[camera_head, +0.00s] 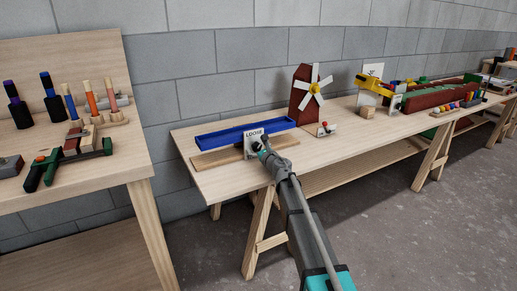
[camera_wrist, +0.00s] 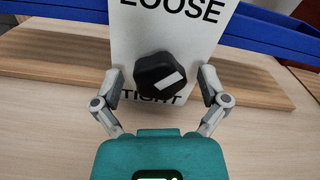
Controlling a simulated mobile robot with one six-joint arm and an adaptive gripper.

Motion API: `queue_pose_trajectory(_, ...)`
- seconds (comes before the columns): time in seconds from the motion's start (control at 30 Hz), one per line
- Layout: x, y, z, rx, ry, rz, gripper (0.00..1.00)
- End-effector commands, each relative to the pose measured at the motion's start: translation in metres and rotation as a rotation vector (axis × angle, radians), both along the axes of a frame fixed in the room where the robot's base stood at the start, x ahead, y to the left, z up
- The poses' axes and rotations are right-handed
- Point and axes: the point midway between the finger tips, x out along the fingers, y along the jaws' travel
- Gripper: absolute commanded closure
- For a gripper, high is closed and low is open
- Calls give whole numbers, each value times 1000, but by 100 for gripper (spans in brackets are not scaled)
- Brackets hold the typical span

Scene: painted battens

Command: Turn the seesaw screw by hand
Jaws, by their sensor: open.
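The seesaw has a blue beam (camera_head: 228,136) over a wooden base board (camera_head: 222,156) near the left end of the long bench. A white plate (camera_head: 251,138) stands at its front, marked LOOSE above and TIGHT below. In the wrist view the black screw knob (camera_wrist: 162,72) sits on the white plate (camera_wrist: 195,30), with a white mark toward its lower right. My gripper (camera_wrist: 162,82) is open, with one finger on each side of the knob. Visible gaps show between the fingers and the knob. In the head view my gripper (camera_head: 264,150) covers part of the plate and hides the knob.
A windmill (camera_head: 303,95) and a small red-knobbed block (camera_head: 326,129) stand right of the seesaw. Farther right are a yellow device (camera_head: 374,86) and several toys. A separate bench with pegs and tools (camera_head: 70,130) stands left. The bench front beside the seesaw is clear.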

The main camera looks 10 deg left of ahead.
Motion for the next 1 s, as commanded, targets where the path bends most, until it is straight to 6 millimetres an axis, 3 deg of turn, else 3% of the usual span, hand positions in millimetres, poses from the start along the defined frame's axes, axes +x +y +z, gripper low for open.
queue_pose_trajectory(0.23, 0, 0, 0, 0, 0, 0, 6)
queue_pose_trajectory(0.67, 0, 0, 0, 0, 0, -1, 86)
queue_pose_trajectory(0.7, 0, -8, 0, 0, 0, -3, 89)
queue_pose_trajectory(1.0, 1, -2, 0, 24, 16, -5, 89)
